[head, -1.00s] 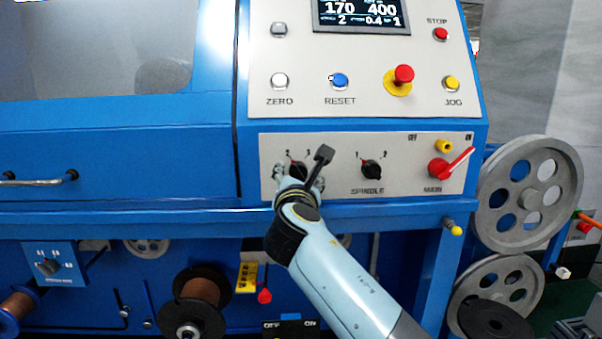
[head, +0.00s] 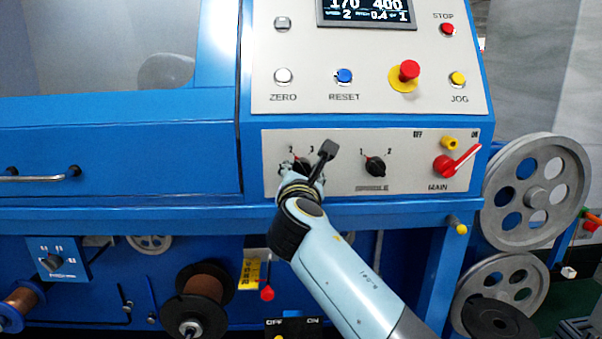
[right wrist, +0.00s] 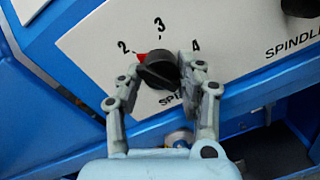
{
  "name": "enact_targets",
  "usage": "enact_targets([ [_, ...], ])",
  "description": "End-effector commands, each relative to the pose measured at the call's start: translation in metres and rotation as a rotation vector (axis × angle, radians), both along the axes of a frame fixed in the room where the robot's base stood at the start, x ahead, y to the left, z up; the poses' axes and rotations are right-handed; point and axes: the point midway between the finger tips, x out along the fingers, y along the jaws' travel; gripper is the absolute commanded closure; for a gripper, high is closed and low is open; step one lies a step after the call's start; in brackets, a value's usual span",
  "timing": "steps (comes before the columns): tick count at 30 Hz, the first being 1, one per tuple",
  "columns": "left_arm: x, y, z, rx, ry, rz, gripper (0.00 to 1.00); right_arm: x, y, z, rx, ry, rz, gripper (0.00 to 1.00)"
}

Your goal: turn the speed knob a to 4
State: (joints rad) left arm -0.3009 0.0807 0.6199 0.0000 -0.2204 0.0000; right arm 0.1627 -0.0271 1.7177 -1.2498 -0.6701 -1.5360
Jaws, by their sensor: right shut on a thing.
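The speed knob (right wrist: 158,72) is a round black knob with a red pointer, on the light panel (right wrist: 105,50) in the right wrist view. Its scale shows 2, 3 and 4, and the red pointer lies close to the 2. In the head view the knob (head: 303,163) is partly hidden by my right gripper (head: 301,172). My right gripper, also in the right wrist view (right wrist: 163,76), has its fingers closed on the two sides of the knob. The display (head: 367,12) reads a speed of 2. My left gripper is not in view.
The spindle knob (head: 375,167) and the red main switch (head: 455,163) are to the right on the same panel. Above are the ZERO, RESET and JOG buttons and a red emergency stop (head: 408,71). A blue ledge (head: 150,214) runs below the panel.

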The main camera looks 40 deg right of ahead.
Motion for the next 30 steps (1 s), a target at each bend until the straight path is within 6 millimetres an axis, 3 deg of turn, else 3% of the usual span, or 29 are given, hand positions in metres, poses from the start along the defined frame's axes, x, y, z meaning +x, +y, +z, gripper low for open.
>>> enact_targets([
  [11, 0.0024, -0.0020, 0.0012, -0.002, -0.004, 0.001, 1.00, -0.0001, 0.0003, 0.0003, 0.161, -0.097, 0.000, 0.95],
  [30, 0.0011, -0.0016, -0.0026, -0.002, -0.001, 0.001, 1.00, -0.0003, 0.0001, 0.0005, 0.675, -0.411, -0.002, 0.95],
])
